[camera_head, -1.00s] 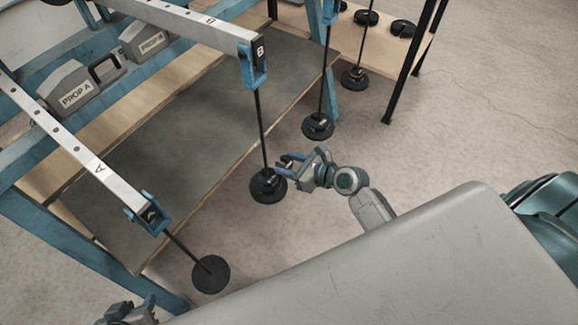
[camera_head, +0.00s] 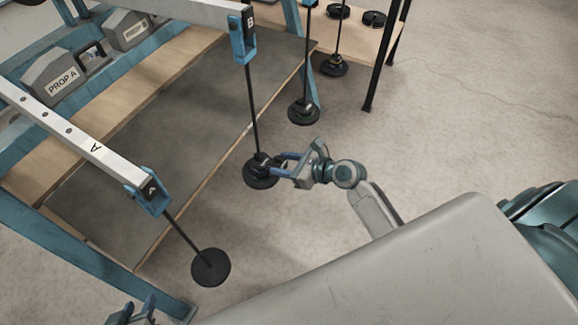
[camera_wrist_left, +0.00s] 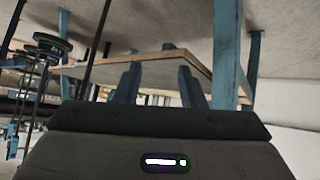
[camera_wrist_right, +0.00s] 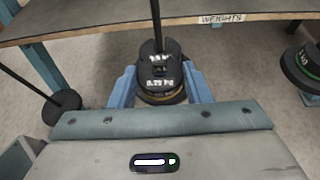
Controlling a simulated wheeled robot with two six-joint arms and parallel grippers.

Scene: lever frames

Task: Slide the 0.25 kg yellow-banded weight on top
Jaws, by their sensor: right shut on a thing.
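The yellow-banded weight (camera_wrist_right: 160,92), with a label that looks like 0.25 kg, sits between the fingers of my right gripper (camera_wrist_right: 160,88). It is around the rod of the hanger under beam end B, in a dark stack (camera_head: 261,169). Another labelled dark piece (camera_wrist_right: 158,62) is just above it; its lettering is hard to read. In the head view my right gripper (camera_head: 279,164) reaches the stack from the right, shut on the weight. My left gripper (camera_head: 136,308) is at the bottom edge; its fingers stand apart and empty in the left wrist view (camera_wrist_left: 158,82).
Hanger A carries a bare-looking dark disc (camera_head: 210,267). Dark weights lie on that shelf (camera_head: 373,19). A blue frame post (camera_head: 95,262) stands left. Floor at right is clear.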

